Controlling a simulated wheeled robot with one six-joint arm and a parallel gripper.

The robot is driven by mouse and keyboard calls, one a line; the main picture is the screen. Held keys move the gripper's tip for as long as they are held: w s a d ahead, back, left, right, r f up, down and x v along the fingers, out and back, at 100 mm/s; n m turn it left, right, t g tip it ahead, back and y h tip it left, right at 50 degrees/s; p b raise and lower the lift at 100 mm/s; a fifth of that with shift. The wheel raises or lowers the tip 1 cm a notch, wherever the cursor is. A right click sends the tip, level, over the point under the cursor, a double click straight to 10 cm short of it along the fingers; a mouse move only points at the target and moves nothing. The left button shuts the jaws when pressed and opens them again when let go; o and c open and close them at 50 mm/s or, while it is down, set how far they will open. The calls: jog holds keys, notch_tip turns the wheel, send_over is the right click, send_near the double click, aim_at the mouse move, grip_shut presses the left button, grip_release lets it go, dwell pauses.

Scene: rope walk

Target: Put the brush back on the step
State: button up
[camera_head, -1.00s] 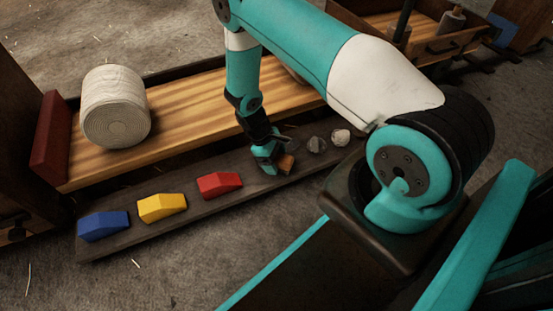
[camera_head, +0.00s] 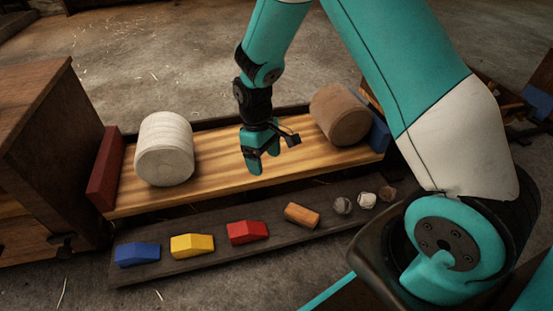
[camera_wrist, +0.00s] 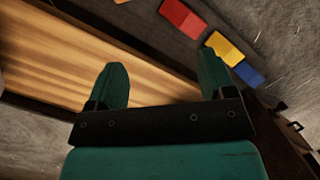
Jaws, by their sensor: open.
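A small orange-brown wooden block (camera_head: 302,215), which looks like the brush, lies on the dark low step (camera_head: 205,265), between the red block and a grey lump. Its bristles cannot be made out. In the wrist view only a sliver of it shows at the top edge. My gripper (camera_head: 260,165) is open and empty above the striped wooden board, behind and left of the brush and apart from it. In the wrist view the two fingers (camera_wrist: 163,82) stand wide apart with nothing between them.
Blue (camera_head: 137,254), yellow (camera_head: 192,246) and red (camera_head: 247,232) blocks lie on the step's left part. Several small lumps (camera_head: 366,200) lie at its right. A white roll (camera_head: 164,150) and a brown roll (camera_head: 340,114) stand on the striped board (camera_head: 215,165). A wooden cabinet (camera_head: 40,150) is at left.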

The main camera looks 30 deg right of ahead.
jog(key=s+a+r+t+y, duration=0.1)
jog(key=s+a+r, duration=0.25)
jog(key=r, duration=0.45)
jog(key=s+a+r+t+y, duration=0.1)
jog(key=s+a+r, duration=0.25)
jog(key=r, duration=0.35)
jog(key=s+a+r+y, duration=0.1)
jog(key=s+r, duration=0.3)
jog(key=s, duration=0.3)
jog(key=s+a+r+n+y, duration=0.1)
jog(key=s+a+r, duration=0.1)
jog(key=s+r, duration=0.2)
jog(key=s, duration=0.3)
jog(key=shift+s+a+r, duration=0.15)
jog(key=shift+s+a, duration=0.05)
jog(key=shift+s, duration=0.1)
